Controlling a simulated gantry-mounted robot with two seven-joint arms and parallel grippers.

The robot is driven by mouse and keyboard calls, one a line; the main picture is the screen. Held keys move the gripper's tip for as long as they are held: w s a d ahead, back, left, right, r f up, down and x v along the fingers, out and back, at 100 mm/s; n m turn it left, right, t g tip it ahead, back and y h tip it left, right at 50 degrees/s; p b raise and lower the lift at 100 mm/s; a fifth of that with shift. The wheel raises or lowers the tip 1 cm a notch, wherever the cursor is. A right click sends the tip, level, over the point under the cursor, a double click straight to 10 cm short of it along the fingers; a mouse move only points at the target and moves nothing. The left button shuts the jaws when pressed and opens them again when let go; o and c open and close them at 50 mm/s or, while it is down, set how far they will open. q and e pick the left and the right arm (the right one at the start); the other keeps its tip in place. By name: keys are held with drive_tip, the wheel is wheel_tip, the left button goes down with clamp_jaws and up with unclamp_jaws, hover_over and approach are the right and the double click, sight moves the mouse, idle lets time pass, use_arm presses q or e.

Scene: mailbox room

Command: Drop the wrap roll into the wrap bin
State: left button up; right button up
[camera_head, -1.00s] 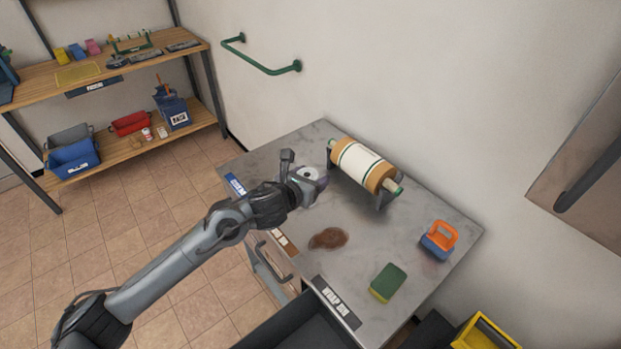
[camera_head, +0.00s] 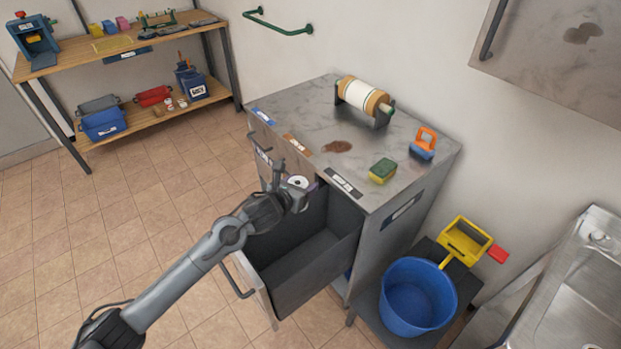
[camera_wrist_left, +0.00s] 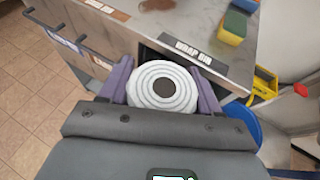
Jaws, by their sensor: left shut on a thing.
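The wrap roll (camera_wrist_left: 165,88) is white with grey rings and a dark core, seen end-on in the left wrist view. It also shows in the head view (camera_head: 298,182). My left gripper (camera_wrist_left: 160,82) is shut on it, with a purple finger on each side. The wrap bin is an open grey drawer (camera_head: 300,272) in the metal cabinet, below the label "WRAP BIN" (camera_wrist_left: 188,50). In the head view the gripper and roll appear over the drawer's back part, near the counter edge; their exact height is unclear. My right gripper is out of view.
A roll on a stand (camera_head: 362,97), a brown stain (camera_head: 337,147), a sponge (camera_head: 382,171) and an orange-handled brush (camera_head: 423,143) are on the counter (camera_head: 310,108).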

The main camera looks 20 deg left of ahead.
use_arm(q)
drive_tip(key=shift+a+f, duration=0.1)
drive_tip(key=shift+f, duration=0.55)
drive_tip(key=f+b, duration=0.3)
drive_tip(key=f, duration=0.1)
drive_tip(key=shift+w, duration=0.25)
drive_tip(key=shift+w+f+b, duration=0.1)
drive_tip(key=shift+f+b, duration=0.6)
drive_tip(key=shift+f, duration=0.05)
drive_tip(key=shift+f+b, duration=0.35)
drive_tip(key=shift+f, duration=0.1)
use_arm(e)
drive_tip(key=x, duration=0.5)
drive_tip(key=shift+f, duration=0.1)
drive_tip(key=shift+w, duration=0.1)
use_arm(q)
drive_tip(key=o, duration=1.1)
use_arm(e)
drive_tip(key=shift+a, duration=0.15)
